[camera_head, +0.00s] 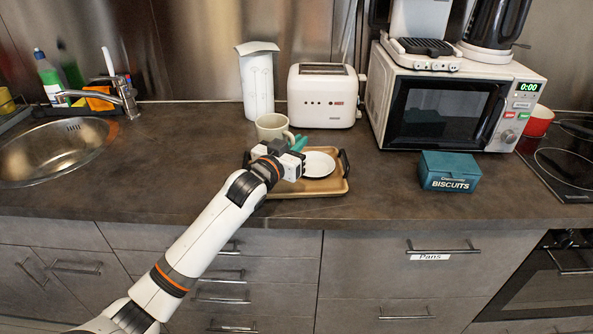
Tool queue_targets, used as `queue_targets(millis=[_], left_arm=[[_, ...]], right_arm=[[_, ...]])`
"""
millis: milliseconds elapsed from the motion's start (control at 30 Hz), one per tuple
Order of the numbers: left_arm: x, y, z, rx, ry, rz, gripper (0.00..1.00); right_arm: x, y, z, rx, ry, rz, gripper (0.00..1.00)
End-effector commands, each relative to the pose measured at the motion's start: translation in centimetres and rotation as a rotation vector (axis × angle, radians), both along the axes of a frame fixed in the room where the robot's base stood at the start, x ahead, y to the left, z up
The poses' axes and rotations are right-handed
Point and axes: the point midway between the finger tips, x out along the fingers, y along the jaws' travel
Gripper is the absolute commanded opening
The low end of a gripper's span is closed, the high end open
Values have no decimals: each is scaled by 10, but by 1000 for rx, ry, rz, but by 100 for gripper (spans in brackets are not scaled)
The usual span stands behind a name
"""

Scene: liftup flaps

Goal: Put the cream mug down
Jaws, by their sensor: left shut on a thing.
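The cream mug (271,125) is upright at the back of the counter, in front of the white toaster. My left gripper (296,143) reaches in from the front and is shut at the mug's right side, by its handle. The gripper and wrist cover the mug's lower part, so I cannot tell whether its base touches the surface below. My right gripper is not in view.
A wooden tray (337,186) with dark handles lies under my left wrist and carries a white plate (319,164). A toaster (322,95), a white canister (257,85) and a microwave (436,112) stand behind. A teal biscuit box (449,171) is right. Counter left of the tray is clear.

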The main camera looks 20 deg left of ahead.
Motion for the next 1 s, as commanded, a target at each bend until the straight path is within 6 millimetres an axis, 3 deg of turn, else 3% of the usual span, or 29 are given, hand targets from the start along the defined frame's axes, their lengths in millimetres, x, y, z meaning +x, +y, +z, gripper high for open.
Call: queue_targets(millis=[500,900,933,1000], left_arm=[[0,0,-59,0,-2,0,0],[-1,0,-66,0,-6,-1,0],[-1,0,-67,-1,-3,-1,12],[-1,0,-67,-1,-3,-1,24]], right_arm=[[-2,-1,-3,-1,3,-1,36],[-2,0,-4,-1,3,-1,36],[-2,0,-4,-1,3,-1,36],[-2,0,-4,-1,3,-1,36]])
